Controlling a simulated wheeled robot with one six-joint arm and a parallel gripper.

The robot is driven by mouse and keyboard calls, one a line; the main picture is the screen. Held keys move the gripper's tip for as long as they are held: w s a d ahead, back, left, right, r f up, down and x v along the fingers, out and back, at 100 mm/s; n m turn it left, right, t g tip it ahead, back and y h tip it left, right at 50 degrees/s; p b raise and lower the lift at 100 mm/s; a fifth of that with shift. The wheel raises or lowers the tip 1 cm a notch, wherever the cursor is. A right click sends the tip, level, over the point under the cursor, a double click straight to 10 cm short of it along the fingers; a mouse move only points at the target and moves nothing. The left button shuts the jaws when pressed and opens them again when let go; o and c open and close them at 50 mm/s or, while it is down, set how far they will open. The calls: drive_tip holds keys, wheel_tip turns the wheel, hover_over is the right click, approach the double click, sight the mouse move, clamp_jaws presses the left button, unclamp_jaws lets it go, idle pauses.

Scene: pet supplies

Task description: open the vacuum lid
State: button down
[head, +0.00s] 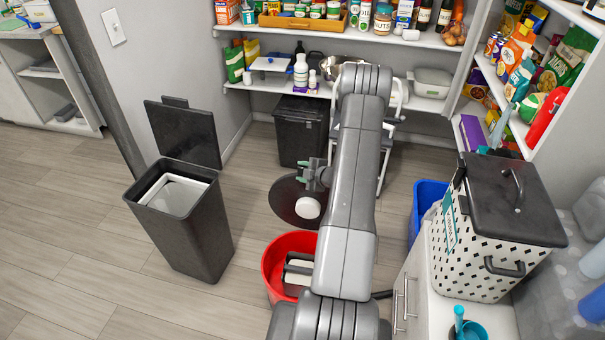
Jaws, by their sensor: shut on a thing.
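A red round tub (269,272), which looks like the vacuum's body, stands on the floor at the centre in the head view. Its top is open, and pale and dark parts show inside. A dark round lid (284,202) with a white disc (307,208) on its face is raised behind the tub, its face toward me. Whether a hinge joins them is hard to see. My gripper (304,176) is at the lid's upper right edge, shut on it. My arm hides the tub's right side and part of the lid's right edge.
A dark bin (190,235) with its lid up stands at left. Another dark bin (300,130) is under the shelves. A white step stool (392,125) is behind my arm. A cabinet with a perforated container (480,240) is at right.

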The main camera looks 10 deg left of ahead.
drive_tip(key=shift+s+f, duration=0.25)
drive_tip(key=shift+f, duration=0.25)
drive_tip(key=c, duration=1.4)
unclamp_jaws()
drive_tip(key=shift+f, duration=0.1)
drive_tip(key=shift+d, duration=0.1)
drive_tip(key=r+v, duration=0.1)
drive_tip(key=v, duration=1.2)
drive_tip(key=shift+d, duration=0.2)
drive_tip(key=shift+r, duration=0.1)
